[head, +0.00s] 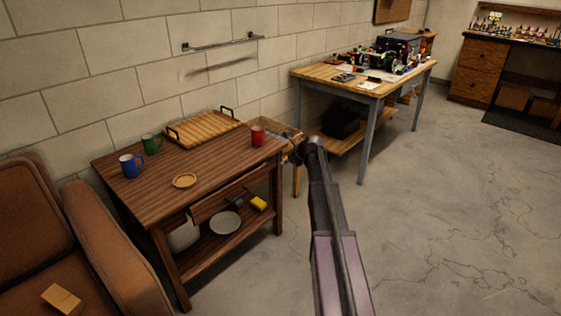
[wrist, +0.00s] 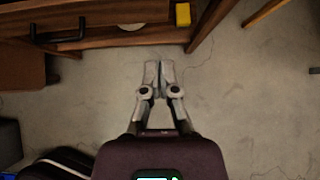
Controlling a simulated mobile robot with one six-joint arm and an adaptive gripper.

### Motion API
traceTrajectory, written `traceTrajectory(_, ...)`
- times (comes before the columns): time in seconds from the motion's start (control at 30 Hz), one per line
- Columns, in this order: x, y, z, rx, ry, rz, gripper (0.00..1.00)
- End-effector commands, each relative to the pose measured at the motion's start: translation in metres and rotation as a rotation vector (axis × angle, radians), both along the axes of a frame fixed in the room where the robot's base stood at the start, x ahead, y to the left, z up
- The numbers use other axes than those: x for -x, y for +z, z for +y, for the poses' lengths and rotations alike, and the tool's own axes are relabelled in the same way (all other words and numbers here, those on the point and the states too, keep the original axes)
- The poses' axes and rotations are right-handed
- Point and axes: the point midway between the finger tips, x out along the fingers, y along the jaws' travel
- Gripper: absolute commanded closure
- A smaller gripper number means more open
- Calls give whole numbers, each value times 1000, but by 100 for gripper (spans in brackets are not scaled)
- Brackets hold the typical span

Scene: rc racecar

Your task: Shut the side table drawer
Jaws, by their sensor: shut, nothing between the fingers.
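The side table (head: 215,160) is dark brown wood and stands against the wall, with a lower shelf. Its drawer (head: 228,195) is under the top, and its front seems to stand out a little from the frame. In the head view my arm reaches toward the table's right end.
A blue mug (head: 131,166), green mug (head: 151,144), red mug (head: 257,136), coaster (head: 185,181) and wooden tray (head: 204,130) stand on the tabletop. A plate (head: 225,222) and yellow item (head: 258,203) are on the shelf. A brown armchair (head: 110,250) is left. Floor at right is clear.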

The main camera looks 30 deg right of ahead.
Motion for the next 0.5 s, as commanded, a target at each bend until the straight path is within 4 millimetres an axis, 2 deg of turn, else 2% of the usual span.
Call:
traceTrajectory(0.13, 8, 10, -2, 0, 0, 0, 100)
traceTrajectory(0.5, 11, 12, -4, -1, 1, 0, 100)
